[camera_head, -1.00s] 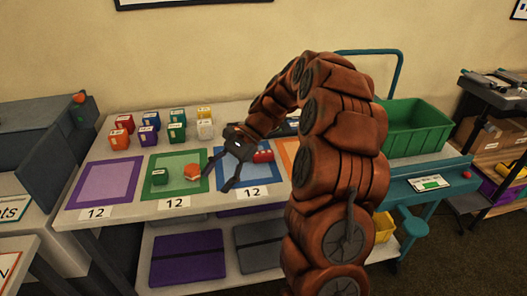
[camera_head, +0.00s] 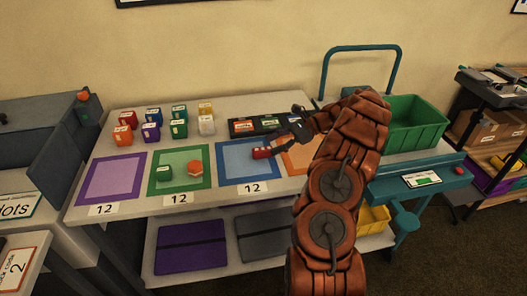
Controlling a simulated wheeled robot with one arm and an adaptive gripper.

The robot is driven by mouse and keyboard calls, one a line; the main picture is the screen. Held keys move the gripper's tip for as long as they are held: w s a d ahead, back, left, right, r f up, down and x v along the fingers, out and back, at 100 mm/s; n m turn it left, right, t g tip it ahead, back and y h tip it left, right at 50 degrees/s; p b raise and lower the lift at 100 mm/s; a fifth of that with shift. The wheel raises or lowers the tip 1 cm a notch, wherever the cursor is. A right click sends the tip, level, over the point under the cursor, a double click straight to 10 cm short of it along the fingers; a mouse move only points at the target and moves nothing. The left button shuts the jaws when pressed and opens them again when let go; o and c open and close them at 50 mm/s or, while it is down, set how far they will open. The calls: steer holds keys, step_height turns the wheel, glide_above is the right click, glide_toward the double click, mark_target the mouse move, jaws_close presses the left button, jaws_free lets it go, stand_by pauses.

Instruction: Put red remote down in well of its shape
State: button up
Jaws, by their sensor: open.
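A black tray (camera_head: 224,136) lies at the back of the table, partly behind my gripper. An orange-red piece (camera_head: 243,126) with a pale label and a green piece (camera_head: 270,123) show in it. A small red item (camera_head: 261,153) with a pale marking lies at the right edge of the blue mat (camera_head: 235,173), beside a finger of my gripper. I cannot tell which red piece is the remote, and the well shapes are too small to make out. My gripper (camera_head: 254,135) is open, over the tray's front and the blue mat, with nothing visibly held.
Several coloured boxes (camera_head: 151,132) stand at the back left. The purple mat (camera_head: 112,179) is bare. A green bin (camera_head: 415,122) stands on the teal cart at right.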

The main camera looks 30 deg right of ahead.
mark_target(255, 153)
steer(key=shift+p+x, duration=0.75)
steer(key=shift+x, duration=3)
jaws_close()
